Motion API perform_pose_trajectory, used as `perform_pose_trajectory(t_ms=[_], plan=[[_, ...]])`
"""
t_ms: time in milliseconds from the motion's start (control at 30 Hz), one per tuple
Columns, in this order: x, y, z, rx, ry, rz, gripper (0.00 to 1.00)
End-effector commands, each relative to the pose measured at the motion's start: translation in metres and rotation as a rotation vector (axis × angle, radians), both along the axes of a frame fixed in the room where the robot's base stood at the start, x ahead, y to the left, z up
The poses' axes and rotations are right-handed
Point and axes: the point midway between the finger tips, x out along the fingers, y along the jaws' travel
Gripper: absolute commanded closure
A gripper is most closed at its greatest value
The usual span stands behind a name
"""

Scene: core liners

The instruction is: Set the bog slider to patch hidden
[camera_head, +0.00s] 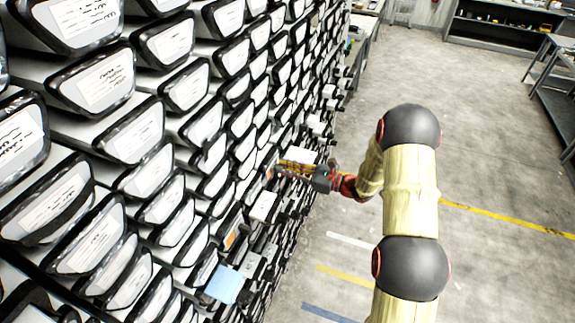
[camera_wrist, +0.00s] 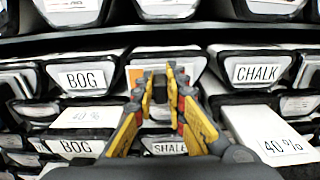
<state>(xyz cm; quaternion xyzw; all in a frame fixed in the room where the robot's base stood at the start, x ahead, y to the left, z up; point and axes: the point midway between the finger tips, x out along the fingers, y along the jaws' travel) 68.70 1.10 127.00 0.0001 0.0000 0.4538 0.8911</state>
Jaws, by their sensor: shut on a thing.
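Two liner ends labelled BOG show at the left of the wrist view, an upper one (camera_wrist: 85,77) and a lower one (camera_wrist: 76,148). A pale tongue marked 40 % (camera_wrist: 88,117) lies between them. My gripper (camera_wrist: 165,72), with yellow and red fingers, points at the middle liner end between the upper BOG and CHALK (camera_wrist: 257,73). An orange patch (camera_wrist: 135,73) shows at the left of that middle end. My gripper (camera_head: 279,168) also reaches the rack face in the head view. It is shut on a small part hidden between its fingertips; I cannot tell which slider this is.
A SHALE label (camera_wrist: 170,148) sits below my gripper. A white 40 % tongue (camera_wrist: 262,135) juts out at the right. In the head view, a blue card (camera_head: 226,284) and a white card (camera_head: 263,206) stick out from the rack. The floor (camera_head: 480,150) to the right is clear.

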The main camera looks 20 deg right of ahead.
Motion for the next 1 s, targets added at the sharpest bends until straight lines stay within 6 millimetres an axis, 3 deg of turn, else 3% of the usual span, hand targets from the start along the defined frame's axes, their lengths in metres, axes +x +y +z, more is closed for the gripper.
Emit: perform_pose_trajectory(t_ms=[200, 500, 533, 833, 1000], plan=[[-0.022, 0.015, -0.001, 0.002, 0.002, 0.000, 1.00], [-0.024, 0.017, -0.001, 0.002, 0.003, 0.003, 1.00], [-0.024, 0.017, -0.001, 0.002, 0.003, 0.003, 0.86], [-0.024, 0.017, -0.001, 0.001, 0.002, 0.002, 0.69], [-0.023, 0.017, -0.001, 0.001, 0.002, 0.001, 0.68]])
